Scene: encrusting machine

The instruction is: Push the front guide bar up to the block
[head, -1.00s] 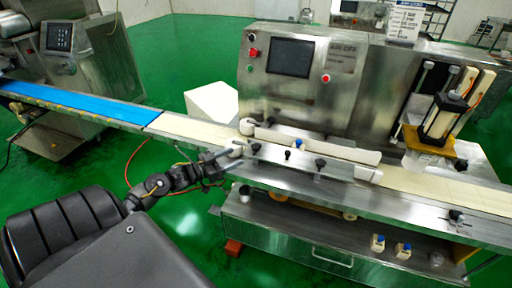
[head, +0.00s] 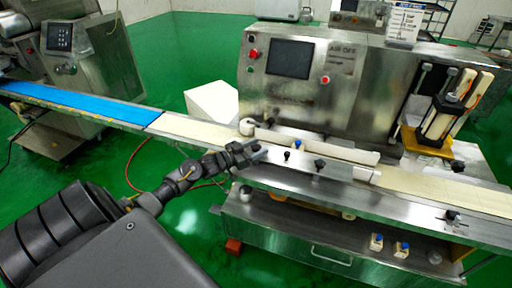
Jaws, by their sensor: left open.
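The front guide bar (head: 325,166) is a long steel bar with a white right end, lying along the near side of the conveyor belt in the head view. A small white block with a blue top (head: 298,146) stands on the belt behind it, its lower part hidden by the bar. A white back guide bar (head: 345,152) runs on the far side. My left gripper (head: 260,152) is open at the front bar's left end and hides that end. Whether its fingers touch the bar I cannot tell. My right gripper is not in view.
Black knobs (head: 320,164) stick up along the front bar. The machine housing with its dark screen (head: 290,58) rises behind the belt. A pusher unit (head: 440,115) stands at the right. Two blue-capped blocks (head: 376,242) sit on the lower shelf.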

